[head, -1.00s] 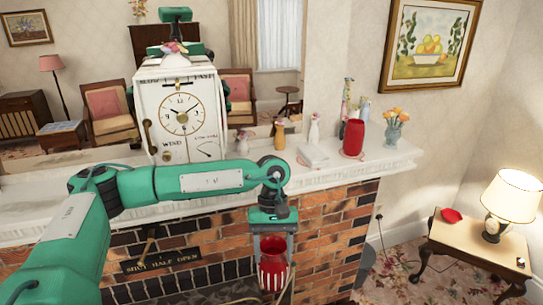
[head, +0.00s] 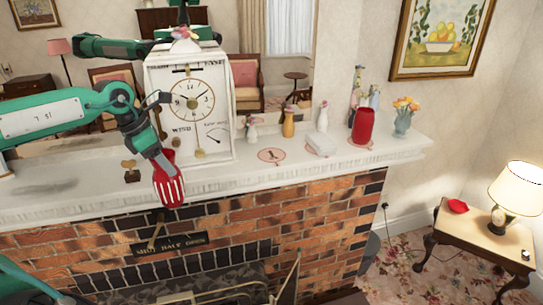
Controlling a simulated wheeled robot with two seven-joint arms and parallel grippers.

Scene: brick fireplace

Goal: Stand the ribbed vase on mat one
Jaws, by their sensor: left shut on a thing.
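The ribbed vase (head: 171,193), red with pale vertical ribs, is in my left gripper (head: 163,163), which is shut on it near its top. It hangs slightly tilted, overlapping the mantel's front edge in the view, below the clock's lower left corner. Mat one (head: 271,155), a pinkish disc marked 1, lies bare on the mantel to the right of the clock. The vase is to the left of the mat and apart from it. My right gripper is not in view.
The white clock (head: 190,110) stands between vase and mat, set back. A white block (head: 321,143) and a plain red vase (head: 363,127) stand right of mat one. Small vases (head: 288,122) stand behind it. A small brass object (head: 131,172) is left of the gripper.

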